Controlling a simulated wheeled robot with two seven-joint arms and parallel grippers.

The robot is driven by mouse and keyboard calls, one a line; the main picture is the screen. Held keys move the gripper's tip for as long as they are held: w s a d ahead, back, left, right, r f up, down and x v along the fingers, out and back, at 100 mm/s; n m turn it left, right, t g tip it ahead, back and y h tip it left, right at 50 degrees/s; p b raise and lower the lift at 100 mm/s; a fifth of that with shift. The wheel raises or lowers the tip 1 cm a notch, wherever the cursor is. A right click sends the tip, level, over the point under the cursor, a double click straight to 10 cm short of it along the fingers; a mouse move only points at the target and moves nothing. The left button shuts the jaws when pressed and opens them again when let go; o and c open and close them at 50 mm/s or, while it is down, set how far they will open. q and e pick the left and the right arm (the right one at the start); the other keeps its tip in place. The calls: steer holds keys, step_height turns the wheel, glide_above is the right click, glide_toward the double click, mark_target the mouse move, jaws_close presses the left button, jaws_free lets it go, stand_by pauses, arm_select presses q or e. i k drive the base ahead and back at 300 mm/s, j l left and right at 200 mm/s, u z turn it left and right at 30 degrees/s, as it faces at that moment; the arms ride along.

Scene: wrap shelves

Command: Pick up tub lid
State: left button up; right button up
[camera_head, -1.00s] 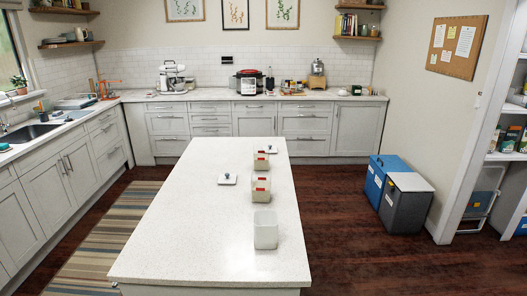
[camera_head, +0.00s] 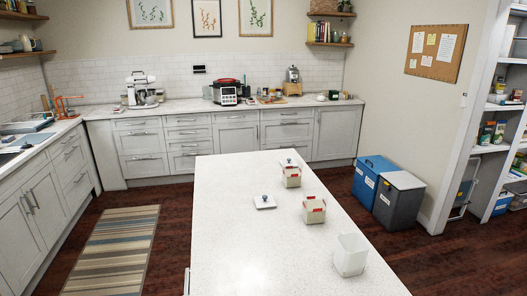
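A square white tub lid (camera_head: 264,202) with a dark knob lies flat on the white island top (camera_head: 235,240), left of the tubs. A second pale lid with a dark knob (camera_head: 289,162) lies near the island's far edge, behind the far tub. Two pale tubs with red marks stand in a row, a far tub (camera_head: 291,177) and a middle tub (camera_head: 314,210). A plain translucent white tub (camera_head: 350,255) stands nearest; it looks open and empty. Neither of my grippers shows in the head view.
The left part of the island top is bare. A striped rug (camera_head: 112,250) lies on the dark wood floor. A blue bin (camera_head: 375,178) and a grey bin (camera_head: 399,200) stand by the right wall, near the pantry shelves (camera_head: 497,148). Counters line the back and left.

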mark_target(291, 169)
steer(key=j+z, duration=0.4)
steer(key=j, duration=0.8)
steer(key=k+j+z, duration=0.1)
steer(key=j+z, duration=0.25)
steer(key=j, duration=0.85)
steer(key=i+j+z, duration=0.15)
steer(key=j, duration=0.3)
steer(key=i+j+z, duration=0.15)
steer(key=j, duration=0.35)
steer(key=i+j+z, duration=0.15)
steer(key=j, duration=0.35)
steer(key=i+j+z, duration=0.15)
steer(key=j, duration=0.4)
steer(key=i+j+z, duration=0.2)
steer(key=j, duration=0.3)
steer(key=k, duration=0.1)
